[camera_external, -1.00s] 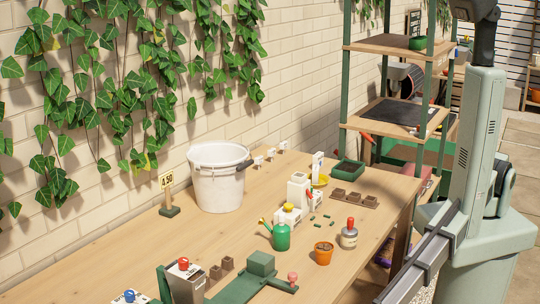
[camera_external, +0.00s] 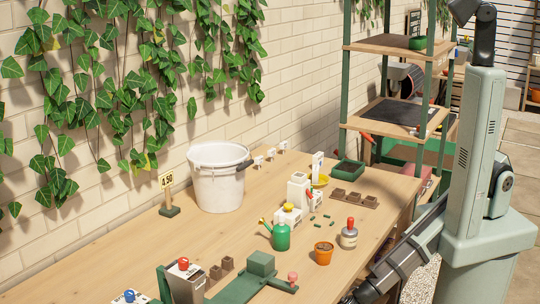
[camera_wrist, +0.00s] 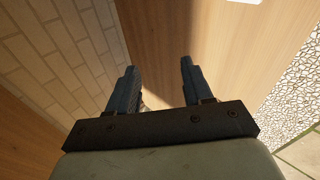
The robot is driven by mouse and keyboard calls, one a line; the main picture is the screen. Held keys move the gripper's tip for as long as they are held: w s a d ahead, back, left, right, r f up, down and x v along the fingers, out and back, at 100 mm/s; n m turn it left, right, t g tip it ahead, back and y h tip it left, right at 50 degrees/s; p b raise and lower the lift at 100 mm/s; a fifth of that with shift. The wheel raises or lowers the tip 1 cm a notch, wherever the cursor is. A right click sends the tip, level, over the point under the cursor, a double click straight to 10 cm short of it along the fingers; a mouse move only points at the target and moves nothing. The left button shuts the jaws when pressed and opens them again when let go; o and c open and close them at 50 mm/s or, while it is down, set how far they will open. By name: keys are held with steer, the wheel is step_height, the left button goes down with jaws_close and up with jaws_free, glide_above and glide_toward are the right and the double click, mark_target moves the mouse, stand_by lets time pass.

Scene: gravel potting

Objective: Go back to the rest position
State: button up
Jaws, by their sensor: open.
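My gripper (camera_wrist: 158,68) is open in the wrist view, with its two dark fingers apart and nothing between them. Below and beyond the fingers is a wooden surface, with pale gravel ground to the right and a brick surface to the left. In the outside view my arm comes down at the lower right, beside the table's right side. Only a dark part of its end shows at the bottom edge there, and the fingers cannot be made out. An orange pot (camera_external: 324,252) stands on the table (camera_external: 130,240), apart from my arm.
A white bucket (camera_external: 219,185) stands near the brick wall. A green watering can (camera_external: 281,237), a bottle with a red top (camera_external: 349,236) and a green block (camera_external: 262,263) are on the table. A shelf rack (camera_external: 390,44) stands behind. The left of the table is mostly bare.

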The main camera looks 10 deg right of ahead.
steer(key=w+d+f+m+t+h, duration=0.1)
steer(key=w+d+f+t+h, duration=0.1)
steer(key=w+d, duration=0.8)
steer(key=w+d+f+m+t+h, duration=0.1)
steer(key=w+d+f+m+h, duration=0.1)
steer(key=w+d, duration=0.7)
steer(key=w+d+f+g+h, duration=0.1)
steer(key=w+d+f+h, duration=0.15)
steer(key=w+d, duration=0.45)
steer(key=w+d+f+h, duration=0.25)
steer(key=w+d, duration=0.35)
steer(key=d, duration=0.4)
steer(key=s+d+m+g+h, duration=0.2)
steer(key=d+m+g+h, duration=0.3)
steer(key=d+m, duration=0.95)
steer(key=s+d+r+m+g+y, duration=0.3)
steer(key=s+d+m+g+y, duration=0.3)
steer(key=s+d+m+g, duration=0.3)
steer(key=shift+s+d+r+m+y, duration=0.15)
steer(key=shift+s+d+m+y, duration=0.15)
steer(key=shift+s+d+m, duration=0.7)
